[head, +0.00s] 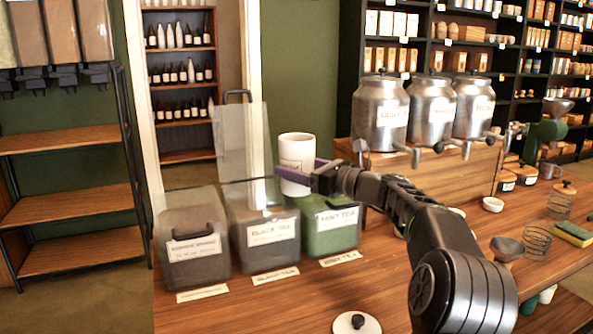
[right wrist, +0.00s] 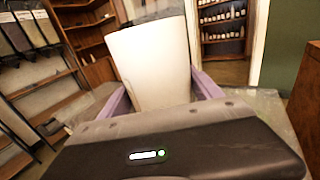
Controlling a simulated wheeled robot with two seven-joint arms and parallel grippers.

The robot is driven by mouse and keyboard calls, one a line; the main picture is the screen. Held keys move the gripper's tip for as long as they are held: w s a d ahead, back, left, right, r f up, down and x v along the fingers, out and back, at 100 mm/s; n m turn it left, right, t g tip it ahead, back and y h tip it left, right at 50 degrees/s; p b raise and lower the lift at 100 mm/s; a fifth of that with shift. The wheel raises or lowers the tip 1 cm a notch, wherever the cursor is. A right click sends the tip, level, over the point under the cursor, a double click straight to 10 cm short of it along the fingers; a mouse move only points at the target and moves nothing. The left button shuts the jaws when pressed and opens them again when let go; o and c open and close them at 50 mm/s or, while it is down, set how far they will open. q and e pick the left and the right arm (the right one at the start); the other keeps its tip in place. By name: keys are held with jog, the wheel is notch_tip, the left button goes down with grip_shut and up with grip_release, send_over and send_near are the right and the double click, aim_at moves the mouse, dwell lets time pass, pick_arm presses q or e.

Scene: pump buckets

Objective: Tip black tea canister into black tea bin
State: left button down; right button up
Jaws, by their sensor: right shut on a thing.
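My right gripper (head: 298,178) has its purple fingers shut around a white canister (head: 295,152), which it holds upright in the air. In the head view the canister shows above the back right of the black tea bin (head: 262,236). The bin is clear and dark inside, with a "BLACK TEA" label. A clear lid panel (head: 238,138) stands raised behind it, so the bin looks open. In the right wrist view the canister (right wrist: 152,65) fills the space between the fingers. Its label is too small to read, and its contents are hidden. My left gripper is not in view.
A dark-content bin (head: 192,252) stands left of the black tea bin, and a green mint tea bin (head: 331,226) right of it. A white lid with a black knob (head: 357,323) lies on the table's front. Metal canisters (head: 380,112) stand on a wooden box at the back right.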

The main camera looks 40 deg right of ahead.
jog(key=shift+a+r, duration=0.1)
jog(key=shift+r, duration=0.05)
jog(key=r+p, duration=0.1)
jog(key=p, duration=0.1)
jog(key=shift+n+g+p, duration=0.3)
jog(key=shift+n+g, duration=0.1)
jog(key=n+g+p, duration=0.1)
jog(key=p, duration=0.1)
jog(key=r+g+h+p, duration=0.1)
jog(key=p, duration=0.2)
jog(key=shift+w+a+r+n, duration=0.1)
jog(key=shift+w+a+n, duration=0.1)
jog(key=shift+a+n, duration=0.15)
jog(key=shift+r+n+p, duration=0.1)
jog(key=shift+n+p, duration=0.15)
jog(key=shift+p, duration=0.2)
jog(key=shift+f+b, duration=0.3)
jog(key=shift+f, duration=0.05)
jog(key=shift+r, duration=0.1)
